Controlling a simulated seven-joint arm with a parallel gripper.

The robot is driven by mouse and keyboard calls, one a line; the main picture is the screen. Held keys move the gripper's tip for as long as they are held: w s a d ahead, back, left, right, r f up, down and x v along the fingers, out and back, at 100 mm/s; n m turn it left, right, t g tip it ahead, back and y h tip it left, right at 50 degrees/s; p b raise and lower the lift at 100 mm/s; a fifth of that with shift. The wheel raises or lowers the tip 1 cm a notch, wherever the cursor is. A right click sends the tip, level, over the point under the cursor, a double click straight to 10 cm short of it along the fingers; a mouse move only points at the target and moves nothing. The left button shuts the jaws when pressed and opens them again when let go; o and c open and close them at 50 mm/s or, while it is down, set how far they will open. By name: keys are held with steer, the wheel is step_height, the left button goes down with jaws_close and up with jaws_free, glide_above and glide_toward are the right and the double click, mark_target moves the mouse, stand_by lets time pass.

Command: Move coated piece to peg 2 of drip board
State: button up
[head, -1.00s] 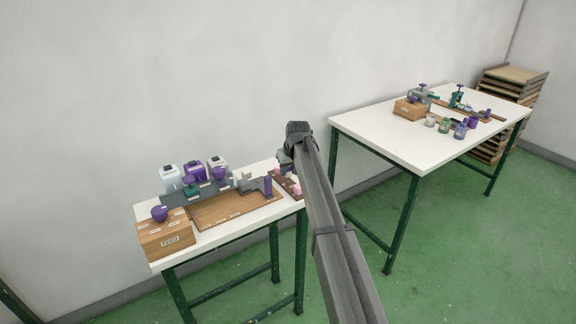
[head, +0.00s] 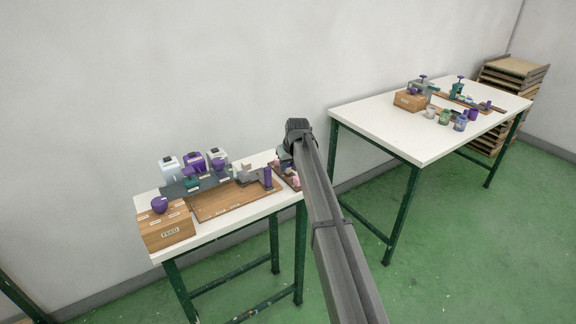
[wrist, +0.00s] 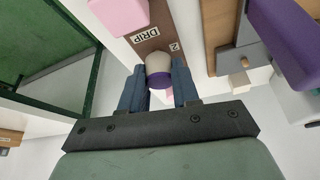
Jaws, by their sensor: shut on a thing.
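My gripper (wrist: 157,70) is shut on a small rounded piece (wrist: 158,76) with a cream-grey upper part and a purple band, seen between its two blue fingers in the wrist view. The piece is over the brown drip board (wrist: 145,42), close to the label "2" and the word "DRIP"; whether it touches the board or a peg cannot be told. A pink piece (wrist: 120,14) is at the board's far end, and a bit of pink shows between the fingers. In the head view the drip board (head: 292,183) is at the left table's right end, partly behind my arm.
A wooden board with a grey fixture and purple block (wrist: 290,40) stands right of the drip board. The left table also holds a wooden box (head: 165,230) and several bottles (head: 193,163). A second white table (head: 385,130) stands to the right, with green floor between.

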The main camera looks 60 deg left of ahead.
steer(key=shift+f, duration=0.5)
stand_by(0.9)
steer(key=o, duration=1.1)
steer(key=c, duration=0.3)
steer(key=shift+c, duration=0.2)
steer(key=shift+r, duration=3)
steer(key=shift+r, duration=0.1)
steer(key=v, duration=1.3)
steer(key=shift+r, duration=0.35)
